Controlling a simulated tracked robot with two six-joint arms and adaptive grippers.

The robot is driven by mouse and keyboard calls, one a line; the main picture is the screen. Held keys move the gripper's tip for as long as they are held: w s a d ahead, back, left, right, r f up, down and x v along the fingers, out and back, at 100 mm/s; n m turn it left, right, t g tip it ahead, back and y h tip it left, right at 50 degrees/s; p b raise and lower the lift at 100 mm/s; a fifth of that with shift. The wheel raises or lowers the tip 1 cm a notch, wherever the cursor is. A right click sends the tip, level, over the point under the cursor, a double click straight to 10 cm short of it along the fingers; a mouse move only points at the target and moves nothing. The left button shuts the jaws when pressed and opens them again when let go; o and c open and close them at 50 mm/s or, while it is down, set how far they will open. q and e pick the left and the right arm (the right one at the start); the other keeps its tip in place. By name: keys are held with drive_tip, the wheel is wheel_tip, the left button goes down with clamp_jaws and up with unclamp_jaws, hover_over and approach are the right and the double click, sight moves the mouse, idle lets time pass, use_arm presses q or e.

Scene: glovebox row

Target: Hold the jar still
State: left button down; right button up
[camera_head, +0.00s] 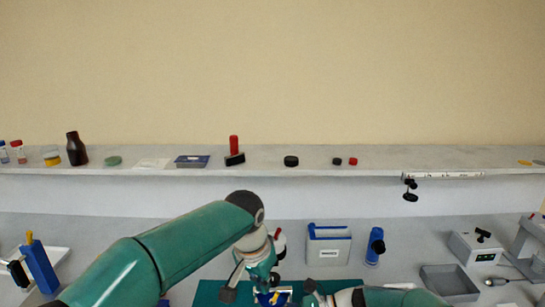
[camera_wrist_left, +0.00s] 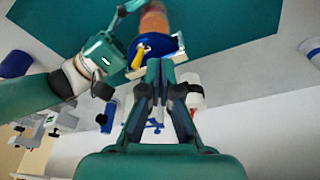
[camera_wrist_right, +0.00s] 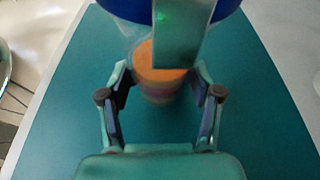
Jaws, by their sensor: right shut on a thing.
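The jar, with orange contents, stands over the green mat in the right wrist view (camera_wrist_right: 160,82). It also shows at the top of the left wrist view (camera_wrist_left: 154,22). My right gripper (camera_wrist_right: 160,95) is shut on the jar, one finger on each side. A blue round part (camera_wrist_left: 165,45) with a yellow piece sits at the jar's end. My left gripper (camera_wrist_left: 163,68) has its fingers together close by the blue part; whether they touch it I cannot tell. In the head view my left gripper (camera_head: 268,290) points down, and the jar is mostly hidden.
The green mat (camera_head: 210,292) lies under the work. A white and blue box (camera_head: 328,247) and a blue cylinder (camera_head: 375,246) stand behind it. Small items line the shelf (camera_head: 380,152).

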use_arm(q)
drive_tip(key=shift+s+a+r, duration=0.1)
drive_tip(key=shift+s+a, duration=0.05)
drive_tip(key=shift+w+d+v, duration=0.1)
drive_tip(key=shift+w+v, duration=0.1)
drive_tip(key=shift+v, duration=0.75)
drive_tip(key=shift+w+d+v, duration=0.15)
drive_tip(key=shift+w+v, duration=0.05)
drive_tip(key=shift+v, duration=0.75)
drive_tip(key=shift+w+d+v, duration=0.1)
drive_tip(key=shift+w+v, duration=0.1)
drive_tip(key=shift+v, duration=0.75)
drive_tip(key=shift+r, duration=0.15)
drive_tip(key=shift+d, duration=0.1)
drive_tip(key=shift+s+d+f, duration=0.25)
drive_tip(key=shift+d+f, duration=0.05)
drive_tip(key=shift+f, duration=0.7)
drive_tip(key=shift+s+d+f, duration=0.25)
drive_tip(key=shift+d+f, duration=0.05)
drive_tip(key=shift+f, duration=0.7)
drive_tip(key=shift+s+d+f, duration=0.25)
drive_tip(key=shift+d+f, duration=0.05)
drive_tip(key=shift+f, duration=0.7)
drive_tip(key=shift+w, duration=0.65)
drive_tip(key=shift+w+a, duration=0.35)
drive_tip(key=shift+a, duration=0.3)
